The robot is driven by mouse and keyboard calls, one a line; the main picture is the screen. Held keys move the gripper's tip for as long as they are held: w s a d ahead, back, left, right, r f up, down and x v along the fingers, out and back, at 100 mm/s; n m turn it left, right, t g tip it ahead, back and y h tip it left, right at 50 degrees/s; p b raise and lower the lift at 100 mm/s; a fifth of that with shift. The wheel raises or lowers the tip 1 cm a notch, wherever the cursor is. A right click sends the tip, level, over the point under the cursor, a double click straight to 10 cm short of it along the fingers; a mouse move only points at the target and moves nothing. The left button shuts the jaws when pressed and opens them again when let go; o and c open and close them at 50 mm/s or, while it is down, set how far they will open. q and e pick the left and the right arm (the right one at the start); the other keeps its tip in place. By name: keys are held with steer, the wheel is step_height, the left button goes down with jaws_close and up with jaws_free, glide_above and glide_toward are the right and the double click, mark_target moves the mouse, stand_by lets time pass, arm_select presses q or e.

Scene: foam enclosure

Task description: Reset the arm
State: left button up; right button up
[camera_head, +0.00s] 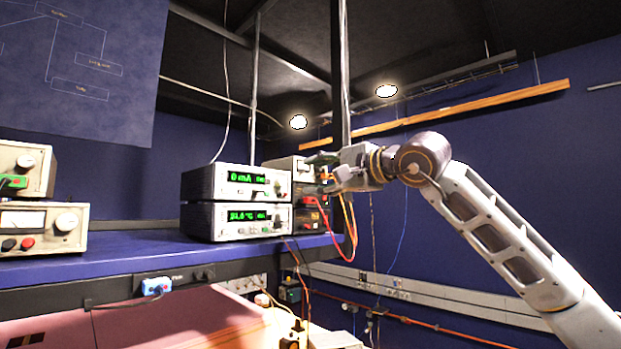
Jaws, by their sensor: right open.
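My right arm (500,235) comes in from the lower right and reaches up and to the left. Its gripper (318,173) is open, with its fingers pointing left. In the picture it overlaps the right side of the instruments on the blue bench, near their cables. I cannot tell whether it touches them. I see nothing held between the fingers, though they are small and partly lost against the equipment. My left arm and gripper do not show.
Two stacked meters with green displays (238,183) stand on the blue bench (130,262). Older instruments (42,228) stand at the left. Red and orange cables (346,240) hang near the gripper. A pink case (180,320) lies below. The space above the arm looks free.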

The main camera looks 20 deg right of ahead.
steer(key=shift+s+d, duration=0.1)
steer(key=shift+s, duration=0.15)
stand_by(0.5)
